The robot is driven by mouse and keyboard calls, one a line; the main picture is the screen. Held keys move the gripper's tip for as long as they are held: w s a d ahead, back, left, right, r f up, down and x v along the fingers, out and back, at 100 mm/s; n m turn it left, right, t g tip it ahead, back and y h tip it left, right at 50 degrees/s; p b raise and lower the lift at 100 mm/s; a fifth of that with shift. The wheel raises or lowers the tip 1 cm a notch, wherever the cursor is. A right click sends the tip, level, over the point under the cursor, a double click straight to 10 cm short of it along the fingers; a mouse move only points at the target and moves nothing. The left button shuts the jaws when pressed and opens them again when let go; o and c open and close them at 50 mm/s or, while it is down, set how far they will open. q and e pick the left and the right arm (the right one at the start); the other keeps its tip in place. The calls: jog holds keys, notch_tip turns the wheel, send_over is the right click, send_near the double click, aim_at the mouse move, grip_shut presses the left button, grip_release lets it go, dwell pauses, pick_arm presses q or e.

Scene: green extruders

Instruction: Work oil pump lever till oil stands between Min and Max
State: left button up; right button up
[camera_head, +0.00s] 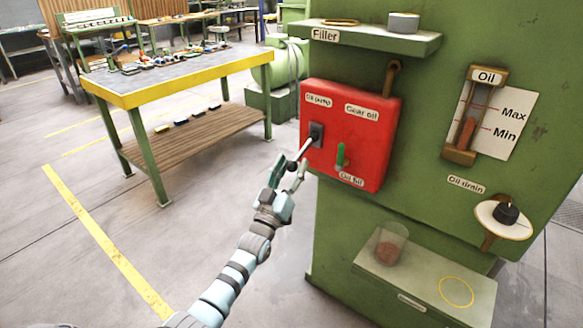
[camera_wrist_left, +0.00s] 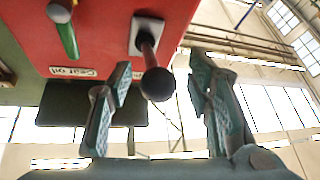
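The oil pump lever (camera_head: 307,146) sticks out toward me from a dark plate on the red panel (camera_head: 376,112) and ends in a dark round knob, also seen in the left wrist view (camera_wrist_left: 157,84). My left gripper (camera_head: 294,170) is open at the knob. In the wrist view its two fingers (camera_wrist_left: 160,98) stand apart on either side of the knob; contact is not clear. The oil gauge (camera_head: 467,132), with Max and Min lines on a white card (camera_head: 512,124), shows a brown column whose top appears near Min. My right gripper is not in view.
A green-handled lever (camera_head: 340,155) sits right of the pump lever on the panel. The filler shelf (camera_head: 375,39) is above, the drain knob (camera_head: 506,213) at right. A clear cup (camera_head: 391,244) stands on a low ledge. A workbench (camera_head: 180,75) stands behind left.

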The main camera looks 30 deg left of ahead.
pick_arm(q)
jog(key=shift+s, duration=0.2)
jog(key=a+v, duration=0.1)
jog(key=v, duration=1)
jog(key=shift+s+d, duration=0.25)
jog(key=shift+d, duration=0.25)
jog(key=shift+f, duration=0.15)
